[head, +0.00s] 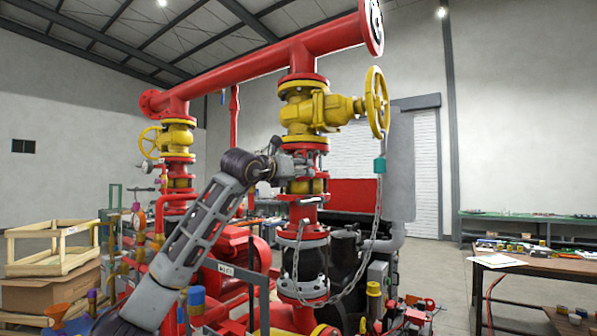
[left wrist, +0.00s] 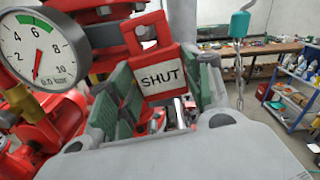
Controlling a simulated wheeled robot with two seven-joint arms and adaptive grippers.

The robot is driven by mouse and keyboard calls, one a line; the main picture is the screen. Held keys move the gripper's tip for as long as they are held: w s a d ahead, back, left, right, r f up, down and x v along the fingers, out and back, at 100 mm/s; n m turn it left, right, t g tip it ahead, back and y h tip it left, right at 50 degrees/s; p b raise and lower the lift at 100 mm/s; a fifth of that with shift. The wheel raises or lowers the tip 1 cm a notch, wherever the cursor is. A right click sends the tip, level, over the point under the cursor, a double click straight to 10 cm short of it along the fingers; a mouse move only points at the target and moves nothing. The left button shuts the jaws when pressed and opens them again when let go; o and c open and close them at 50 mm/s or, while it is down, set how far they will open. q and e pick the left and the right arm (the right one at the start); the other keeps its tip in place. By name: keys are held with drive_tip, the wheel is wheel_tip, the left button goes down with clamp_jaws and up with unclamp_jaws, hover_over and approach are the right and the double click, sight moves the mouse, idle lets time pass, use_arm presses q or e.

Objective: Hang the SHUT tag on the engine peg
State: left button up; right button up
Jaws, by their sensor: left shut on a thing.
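The SHUT tag (left wrist: 162,76), a white plate with a red border and black letters, shows upright in the left wrist view. It sits between the green pads of my left gripper (left wrist: 160,92), which is shut on it. In the head view my left gripper (head: 303,165) is in front of the red and yellow vertical pipe, below the right yellow valve. The tag is not clear there. I cannot pick out the engine peg in either view. My right gripper is not in view.
The yellow valve (head: 318,108) has a handwheel (head: 376,102). A teal piece (head: 380,165) hangs on a chain (head: 376,222) right of my gripper. A pressure gauge (left wrist: 38,52) and red pipework are close to the left. A wooden table (head: 540,268) stands at the right.

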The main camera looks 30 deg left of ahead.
use_arm(q)
drive_tip(key=o, duration=1.1)
